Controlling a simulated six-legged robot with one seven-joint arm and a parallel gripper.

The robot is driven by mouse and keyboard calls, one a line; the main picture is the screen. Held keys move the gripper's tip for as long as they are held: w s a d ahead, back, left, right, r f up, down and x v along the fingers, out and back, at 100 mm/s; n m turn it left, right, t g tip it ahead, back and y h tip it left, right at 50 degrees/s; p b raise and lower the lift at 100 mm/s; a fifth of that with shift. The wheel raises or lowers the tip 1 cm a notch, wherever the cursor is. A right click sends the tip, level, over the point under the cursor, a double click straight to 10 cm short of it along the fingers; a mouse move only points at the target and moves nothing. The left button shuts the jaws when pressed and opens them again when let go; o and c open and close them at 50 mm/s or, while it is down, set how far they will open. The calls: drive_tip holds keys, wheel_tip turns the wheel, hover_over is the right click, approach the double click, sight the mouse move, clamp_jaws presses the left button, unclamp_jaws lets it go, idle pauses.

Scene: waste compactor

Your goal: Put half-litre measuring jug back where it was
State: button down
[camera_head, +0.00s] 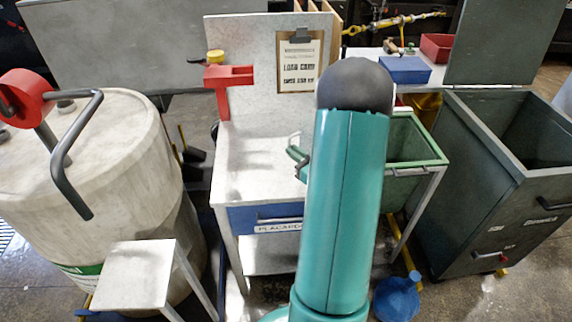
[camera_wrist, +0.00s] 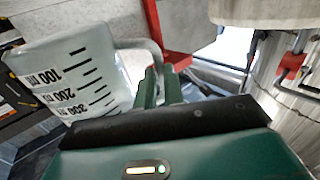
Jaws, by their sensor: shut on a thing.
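The measuring jug (camera_wrist: 75,70) is pale and translucent, with black marks and numbers for 100, 200 and 300 ml. It fills the left of the wrist view. My gripper (camera_wrist: 160,85) has its green fingers shut on the jug's handle (camera_wrist: 152,52), to the right of the jug body. The lower part of the jug is hidden behind my gripper's dark edge. In the head view my teal arm stands in front of the worktable (camera_head: 250,150) and hides most of my gripper and the jug.
A red bracket (camera_head: 228,80) and a clipboard (camera_head: 299,65) are at the worktable's back panel. A green bin (camera_head: 420,165) and a large grey bin (camera_head: 500,190) stand right. A pale drum (camera_head: 110,160) and small stand (camera_head: 135,270) are left. A blue container (camera_head: 397,298) lies on the floor.

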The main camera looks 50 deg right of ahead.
drive_tip(key=shift+w+a+f, duration=0.1)
drive_tip(key=shift+w+f, duration=0.45)
drive_tip(key=shift+f, duration=0.6)
drive_tip(key=shift+w+a+f, duration=0.15)
drive_tip(key=shift+w+f, duration=0.35)
drive_tip(key=shift+f, duration=0.6)
drive_tip(key=shift+w+a+f, duration=0.1)
drive_tip(key=shift+w+f, duration=0.45)
drive_tip(key=shift+f, duration=0.6)
drive_tip(key=shift+f, duration=0.1)
drive_tip(key=c, duration=1.5)
unclamp_jaws()
drive_tip(key=shift+f, duration=0.1)
